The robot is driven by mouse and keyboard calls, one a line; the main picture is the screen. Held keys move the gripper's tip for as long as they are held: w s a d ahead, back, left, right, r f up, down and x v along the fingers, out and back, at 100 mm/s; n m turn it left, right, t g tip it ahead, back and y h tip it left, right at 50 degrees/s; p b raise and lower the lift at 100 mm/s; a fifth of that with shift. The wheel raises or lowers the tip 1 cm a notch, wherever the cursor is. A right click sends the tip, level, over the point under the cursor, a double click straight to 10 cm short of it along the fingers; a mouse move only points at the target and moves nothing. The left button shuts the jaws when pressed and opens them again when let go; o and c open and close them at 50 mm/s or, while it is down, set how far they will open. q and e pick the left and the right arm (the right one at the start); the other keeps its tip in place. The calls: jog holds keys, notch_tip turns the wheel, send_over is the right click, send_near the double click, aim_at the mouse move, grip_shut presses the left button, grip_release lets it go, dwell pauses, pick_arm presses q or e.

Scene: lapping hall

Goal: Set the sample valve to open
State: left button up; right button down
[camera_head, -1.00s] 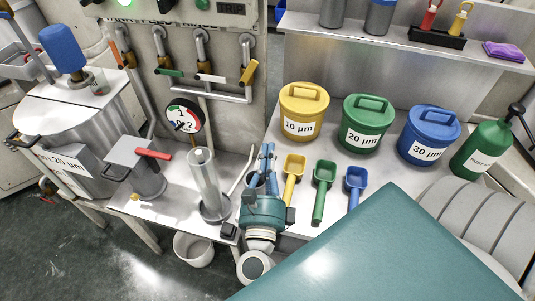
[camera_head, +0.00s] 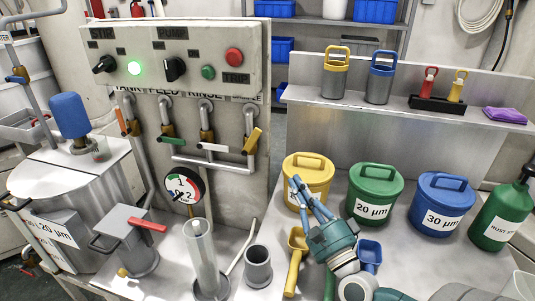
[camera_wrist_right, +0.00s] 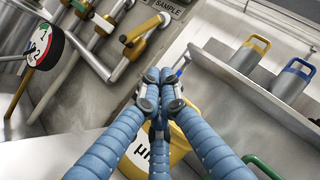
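The sample valve is the rightmost one on the grey panel. Its yellow handle (camera_head: 252,140) is tilted, upper end to the right. In the right wrist view the yellow handle (camera_wrist_right: 142,28) sits below the SAMPLE label (camera_wrist_right: 179,9), beyond the fingertips and a little left. My right gripper (camera_head: 295,184) is in front of the yellow bucket, below and right of the valve, apart from the handle. Its blue fingers (camera_wrist_right: 158,80) converge with tips together, and I see nothing held. The left gripper is out of view.
Neighbouring valves have orange (camera_head: 121,121), green (camera_head: 171,141) and white (camera_head: 212,147) handles. A gauge (camera_head: 184,186) and a clear cylinder (camera_head: 201,255) stand below them. Yellow (camera_head: 309,170), green (camera_head: 375,190) and blue (camera_head: 442,203) buckets line the bench. A shelf (camera_head: 395,108) is at right.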

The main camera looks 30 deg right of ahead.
jog(key=p, duration=0.2)
send_near(259, 135)
jog(key=w+d+f, duration=0.1)
jog(key=w+d, duration=0.3)
jog(key=d, duration=0.1)
jog(key=shift+w+a+r+p, duration=0.3)
jog(key=shift+w+a+p, duration=0.3)
jog(key=shift+w+a, duration=0.05)
jog(key=shift+w+a+r+p, duration=0.3)
jog(key=shift+w+a+p, duration=0.3)
jog(key=shift+w+a, duration=0.1)
jog(key=r+n+g+p, duration=0.1)
jog(key=p, duration=0.5)
jog(key=w+a+r+n+g+y+p, duration=0.1)
jog(key=n+p, duration=0.1)
jog(key=p, duration=0.4)
jog(key=shift+w+a+r, duration=0.1)
jog(key=shift+w+r, duration=0.15)
jog(key=shift+r, duration=0.15)
jog(key=shift+f, duration=0.1)
